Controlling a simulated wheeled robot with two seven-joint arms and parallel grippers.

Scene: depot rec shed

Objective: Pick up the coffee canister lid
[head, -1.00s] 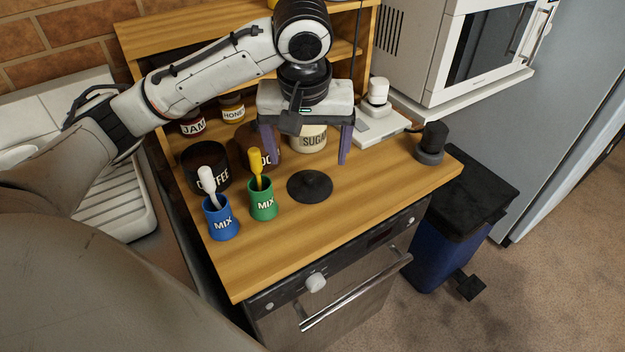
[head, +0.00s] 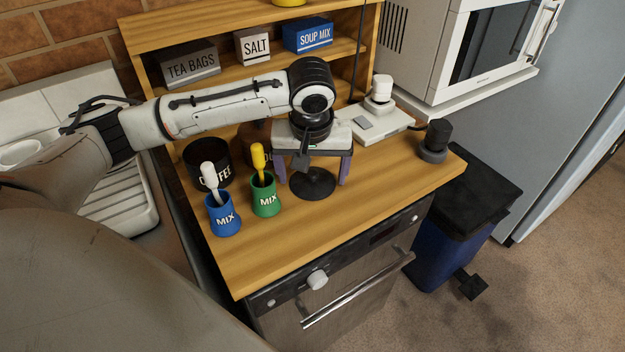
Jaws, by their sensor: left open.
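The coffee canister lid (head: 314,187) is a dark round disc with a small knob, lying flat on the wooden counter. The black coffee canister (head: 210,172) stands at the left of the counter with its top uncovered. My left gripper (head: 313,178) points down over the lid, its two purple fingers open, one on each side of the lid in the picture. The gripper body hides the lid's far edge. I cannot tell whether the fingers touch the lid or counter. My right gripper is not in view.
A blue MIX cup (head: 223,217) and a green MIX cup (head: 266,198), each with a utensil, stand left of the lid. A dark round object (head: 434,142) and a white scale-like device (head: 372,126) are to the right. The front counter (head: 330,225) is clear.

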